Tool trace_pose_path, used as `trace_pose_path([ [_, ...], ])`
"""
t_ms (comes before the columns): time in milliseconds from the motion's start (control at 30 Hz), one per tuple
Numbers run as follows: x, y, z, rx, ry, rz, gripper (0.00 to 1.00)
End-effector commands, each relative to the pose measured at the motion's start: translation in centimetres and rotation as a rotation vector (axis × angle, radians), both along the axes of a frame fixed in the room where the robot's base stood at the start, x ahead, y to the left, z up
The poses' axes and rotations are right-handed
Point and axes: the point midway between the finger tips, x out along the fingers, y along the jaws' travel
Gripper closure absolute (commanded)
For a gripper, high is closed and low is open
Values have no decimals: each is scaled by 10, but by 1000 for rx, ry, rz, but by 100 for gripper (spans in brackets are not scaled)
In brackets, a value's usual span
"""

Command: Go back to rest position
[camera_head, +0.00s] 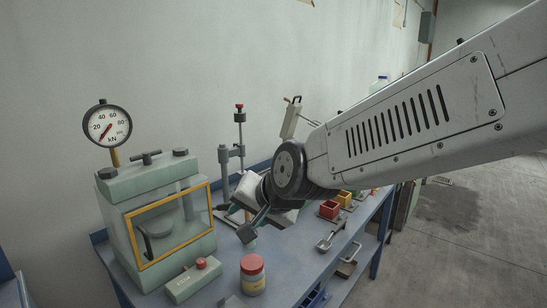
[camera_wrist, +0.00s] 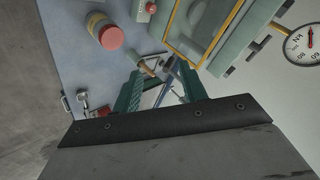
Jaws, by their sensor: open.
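My gripper (camera_head: 254,218) is above the bench in the head view, at the end of my arm, which reaches in from the right. It is to the right of the press (camera_head: 150,208) and behind the red-lidded jar (camera_head: 252,276). In the wrist view its two green fingers (camera_wrist: 162,88) stand apart. I see nothing held between them; a wooden-handled item (camera_wrist: 147,65) and some thin metal parts lie beyond the fingertips. My wrist and arm hide part of the bench behind them.
A blue bench (camera_head: 300,262) runs along the wall. On it are a control box with a red button (camera_head: 192,280), a stand with a red knob (camera_head: 240,140), coloured bins (camera_head: 329,209) and a metal clamp (camera_head: 330,238). A gauge (camera_head: 107,126) tops the press. Open floor lies right.

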Motion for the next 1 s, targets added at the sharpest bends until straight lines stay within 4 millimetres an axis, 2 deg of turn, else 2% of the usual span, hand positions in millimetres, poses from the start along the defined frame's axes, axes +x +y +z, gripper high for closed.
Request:
trace_pose_path([
  [33,-6,-41,7,-57,10,1,58],
  [100,-24,-91,9,-151,45,24,58],
  [167,-43,-133,9,-229,79,41,58],
  [200,-58,-159,8,-280,107,52,58],
  [300,-102,-220,5,-395,185,78,58],
  [433,-160,-277,-2,-507,297,106,58],
  [533,-196,-303,-7,-559,371,122,58],
  [667,-223,-317,-10,-591,429,136,58],
  [900,-230,-320,-11,-598,447,142,58],
  [933,-230,-320,-11,-598,447,142,63],
  [1000,-230,-320,-11,-598,447,142,64],
])
